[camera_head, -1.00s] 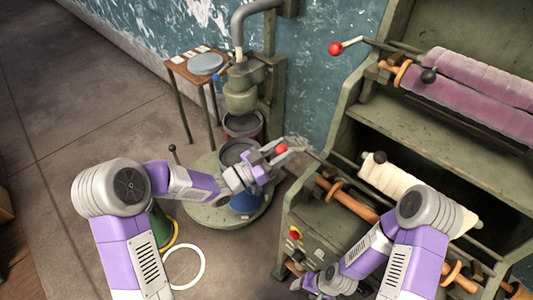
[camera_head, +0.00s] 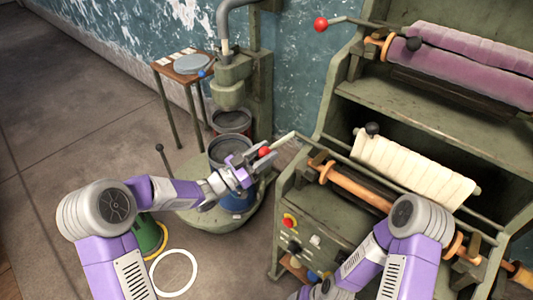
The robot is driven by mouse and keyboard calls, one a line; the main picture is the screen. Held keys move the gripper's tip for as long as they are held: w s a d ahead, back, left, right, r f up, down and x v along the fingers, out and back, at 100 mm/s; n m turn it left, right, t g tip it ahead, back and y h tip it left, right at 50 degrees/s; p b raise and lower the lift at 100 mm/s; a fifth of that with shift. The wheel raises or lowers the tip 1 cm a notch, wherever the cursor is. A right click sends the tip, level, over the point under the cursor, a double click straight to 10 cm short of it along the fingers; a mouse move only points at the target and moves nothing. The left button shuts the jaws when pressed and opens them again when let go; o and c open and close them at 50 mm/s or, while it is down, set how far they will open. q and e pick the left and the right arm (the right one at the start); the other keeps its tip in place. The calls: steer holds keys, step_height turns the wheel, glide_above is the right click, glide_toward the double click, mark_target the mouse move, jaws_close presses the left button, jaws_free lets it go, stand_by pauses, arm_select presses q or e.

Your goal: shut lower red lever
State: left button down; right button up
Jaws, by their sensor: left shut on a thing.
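The lower red lever has a red ball knob (camera_head: 264,152) on a pale rod (camera_head: 283,140) at the left end of the machine's lower roller. The rod slants down and left from the machine to the knob. My left gripper (camera_head: 252,160) is shut on the lever at its knob end, its fingers partly hiding the knob's surroundings. My right arm comes in at the lower right, and its fingertips are out of the frame at the bottom.
An upper red-knobbed lever (camera_head: 320,24) stands out above, beside a purple padded roll (camera_head: 470,62). A cream roll (camera_head: 413,168) lies on the lower level. A green pedestal press (camera_head: 231,85) and a small table (camera_head: 183,72) stand behind. A white ring (camera_head: 173,272) lies on the floor.

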arm_select(q)
steer(key=shift+d+f, duration=0.1)
steer(key=shift+f, duration=0.25)
steer(key=c, duration=0.7)
jaws_free()
steer(key=shift+r, duration=0.1)
steer(key=shift+s+a, duration=0.15)
steer(key=shift+a, duration=0.1)
steer(key=p+v, duration=0.1)
steer(key=v, duration=0.6)
